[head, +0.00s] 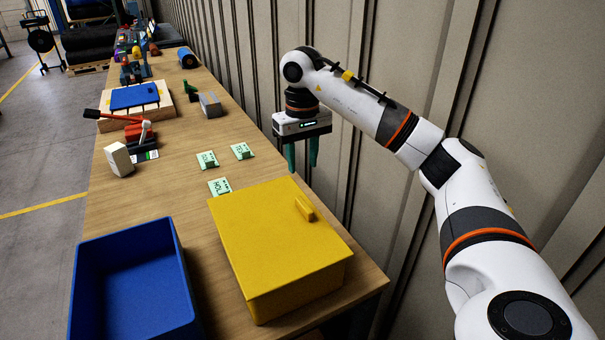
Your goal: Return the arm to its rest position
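My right gripper (302,155) hangs from the white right arm, past the right edge of the wooden bench (190,205), close to the wall. Its two teal fingers point down and are apart, with nothing seen between them. It is behind the yellow box as seen here. My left gripper and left arm are not in this view.
A closed yellow box (270,245) and an empty blue bin (130,290) stand at the near end. Several small green-white cards (242,151) lie beyond. A white block (119,159), a red clamp and a blue plate (134,96) are farther off. A ribbed wall (400,45) runs along the right.

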